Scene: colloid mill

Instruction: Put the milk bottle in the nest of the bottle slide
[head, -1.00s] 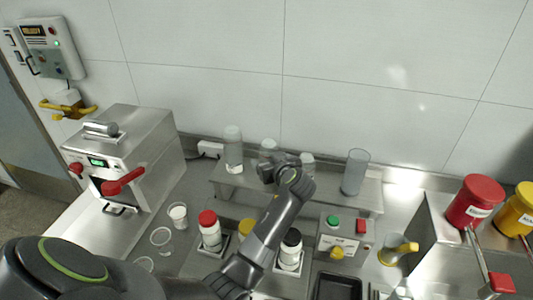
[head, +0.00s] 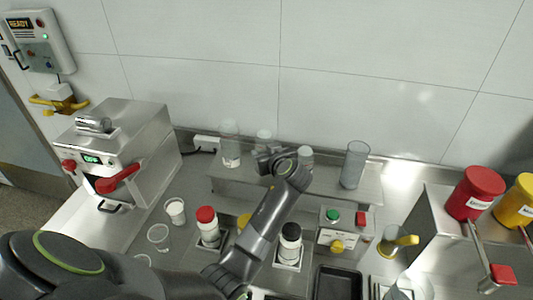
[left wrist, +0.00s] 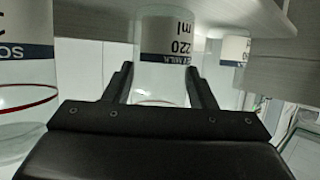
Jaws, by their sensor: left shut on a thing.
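The milk bottle (left wrist: 164,50) is clear with a white and dark-blue label, its lettering upside down in the left wrist view, reading 220 ml. It stands between the two fingers of my left gripper (left wrist: 163,88), which is shut on it. In the head view the bottle (head: 264,135) is the middle one of three on the raised steel shelf, partly hidden behind my left gripper (head: 268,152). Two similar bottles (head: 230,150) (head: 305,153) stand to either side. I cannot make out the bottle slide's nest for sure. My right gripper is not in view.
Red-capped (head: 207,226) and black-capped (head: 290,243) bottles sit in front, beside a button box (head: 340,230). A steel machine (head: 120,150) with red handles is left. A black tray (head: 337,283) lies in front.

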